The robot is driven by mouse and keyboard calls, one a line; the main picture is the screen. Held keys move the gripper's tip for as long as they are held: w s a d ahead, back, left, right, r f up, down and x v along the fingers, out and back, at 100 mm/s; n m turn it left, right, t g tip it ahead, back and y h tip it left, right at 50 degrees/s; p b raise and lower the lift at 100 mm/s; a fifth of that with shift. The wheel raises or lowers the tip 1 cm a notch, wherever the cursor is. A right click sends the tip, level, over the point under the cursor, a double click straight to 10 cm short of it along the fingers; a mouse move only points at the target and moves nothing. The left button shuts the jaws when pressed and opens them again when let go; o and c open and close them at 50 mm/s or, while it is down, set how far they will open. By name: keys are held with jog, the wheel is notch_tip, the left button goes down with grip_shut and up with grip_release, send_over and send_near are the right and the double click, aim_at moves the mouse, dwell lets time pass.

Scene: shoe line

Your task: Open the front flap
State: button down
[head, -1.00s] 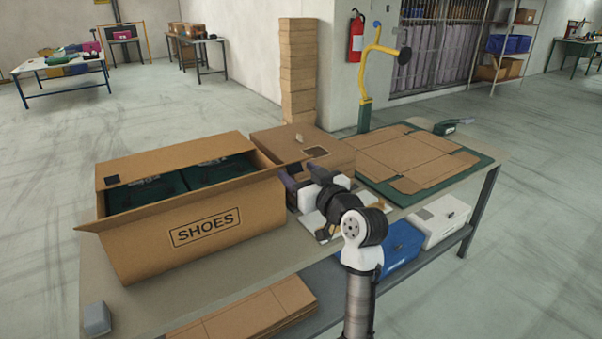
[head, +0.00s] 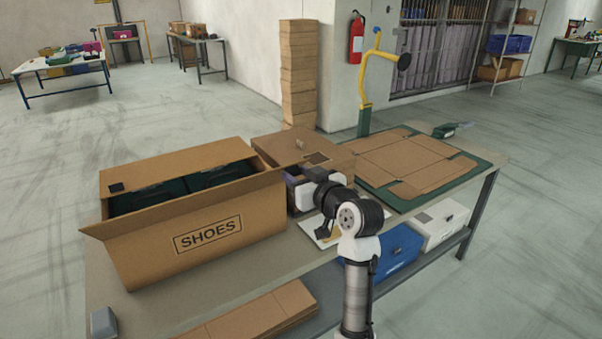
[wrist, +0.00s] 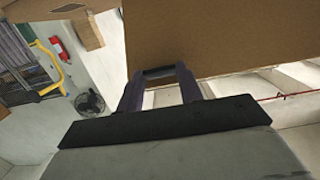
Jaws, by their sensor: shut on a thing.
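The large brown SHOES carton (head: 205,240) stands on the left of the table, its top open and dark green boxes (head: 185,185) inside. A long cardboard flap (head: 150,210) leans outward along its front top edge. My gripper (wrist: 160,78) is at the right end of this carton, by the smaller brown box (head: 338,172). Its two fingers are shut on the edge of a cardboard panel (wrist: 225,35), close to one corner, with a dark strip between the tips. My wrist hides the contact in the head view; I cannot tell which carton the panel belongs to.
Flat cardboard (head: 412,160) lies on a green mat at the table's right. A small grey block (head: 104,322) sits at the front left corner. Blue and white boxes and flat cardboard are on the lower shelf.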

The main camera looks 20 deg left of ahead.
jog(key=shift+w+a+r+g+h+p, duration=0.15)
jog(key=shift+w+a+r+h+p, duration=0.1)
jog(key=shift+r+p, duration=0.35)
jog(key=shift+w+a+r+g+h+p, duration=0.15)
jog(key=shift+a+r+p, duration=0.1)
jog(key=shift+r+p, duration=0.3)
jog(key=shift+w+a+r+p, duration=0.65)
jog(key=shift+a+r, duration=0.1)
jog(key=shift+a, duration=0.1)
jog(key=shift+w+a+r+p, duration=0.55)
jog(key=shift+w+a+r, duration=0.15)
jog(key=shift+a, duration=0.1)
jog(key=c, duration=0.9)
grip_release()
jog(key=shift+s, duration=0.1)
jog(key=shift+d, duration=0.1)
jog(key=shift+s+d, duration=0.2)
jog(key=b+v, duration=0.1)
jog(key=v, duration=0.3)
jog(key=b+v, duration=0.1)
jog(key=v, duration=0.3)
jog(key=b+v, duration=0.1)
jog(key=v, duration=0.4)
jog(key=shift+r+b, duration=0.35)
jog(key=shift+r, duration=0.05)
